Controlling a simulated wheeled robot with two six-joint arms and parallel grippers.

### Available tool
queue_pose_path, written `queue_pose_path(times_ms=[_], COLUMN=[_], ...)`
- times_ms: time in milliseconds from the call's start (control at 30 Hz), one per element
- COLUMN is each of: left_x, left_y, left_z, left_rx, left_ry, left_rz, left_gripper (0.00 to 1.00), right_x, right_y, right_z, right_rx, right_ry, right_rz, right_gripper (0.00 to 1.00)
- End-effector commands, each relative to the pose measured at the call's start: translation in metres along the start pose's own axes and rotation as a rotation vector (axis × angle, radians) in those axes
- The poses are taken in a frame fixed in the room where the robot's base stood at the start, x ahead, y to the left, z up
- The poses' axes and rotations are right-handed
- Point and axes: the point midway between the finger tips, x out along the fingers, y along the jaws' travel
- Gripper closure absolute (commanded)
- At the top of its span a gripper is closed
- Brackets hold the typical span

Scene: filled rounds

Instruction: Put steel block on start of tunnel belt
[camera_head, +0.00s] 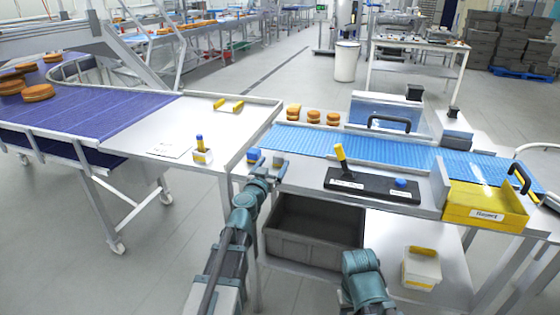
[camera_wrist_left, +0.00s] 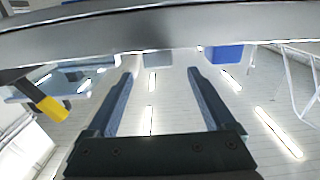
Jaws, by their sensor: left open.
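The blue tunnel belt (camera_head: 300,138) runs from the left through the blue-and-white tunnel housing (camera_head: 385,108) to the right. In front of it lies a black board (camera_head: 372,187) bearing a leaning yellow-handled piece (camera_head: 341,154) and a blue piece (camera_head: 401,183). I cannot tell which piece, if any, is the steel block. My left gripper (camera_head: 268,162) is at the left front corner of the belt table, beside a small blue item (camera_head: 253,155). The left wrist view shows its two fingers (camera_wrist_left: 160,85) apart with nothing between them. My right gripper is out of view.
A grey crate (camera_head: 313,235) sits below the table. Round cakes (camera_head: 313,116) stand behind the belt start. A steel table (camera_head: 190,125) is at left. Several bare patches of belt are clear.

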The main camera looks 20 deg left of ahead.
Motion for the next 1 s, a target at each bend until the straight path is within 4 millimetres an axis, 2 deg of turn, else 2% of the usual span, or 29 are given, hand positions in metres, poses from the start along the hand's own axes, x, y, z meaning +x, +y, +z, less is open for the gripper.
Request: queue_pose_path(times_ms=[167,467,700,767,1000], left_x=[0.009,0.05,0.051,0.051,0.051], left_y=[0.0,0.002,0.002,0.002,0.002], left_z=[0.002,0.005,0.005,0.005,0.005], left_rx=[0.0,0.0,0.0,0.0,0.0], left_ry=[0.0,0.0,0.0,0.0,0.0], left_rz=[0.0,0.001,0.0,0.0,0.0], left_gripper=[0.12,0.12,0.12,0.21,0.65], right_x=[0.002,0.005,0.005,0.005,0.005], right_y=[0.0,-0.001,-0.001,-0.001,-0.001], right_z=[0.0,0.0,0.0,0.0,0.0], right_rx=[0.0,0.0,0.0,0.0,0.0], right_ry=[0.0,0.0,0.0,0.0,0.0], right_rz=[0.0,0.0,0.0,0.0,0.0], right_gripper=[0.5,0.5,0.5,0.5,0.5])
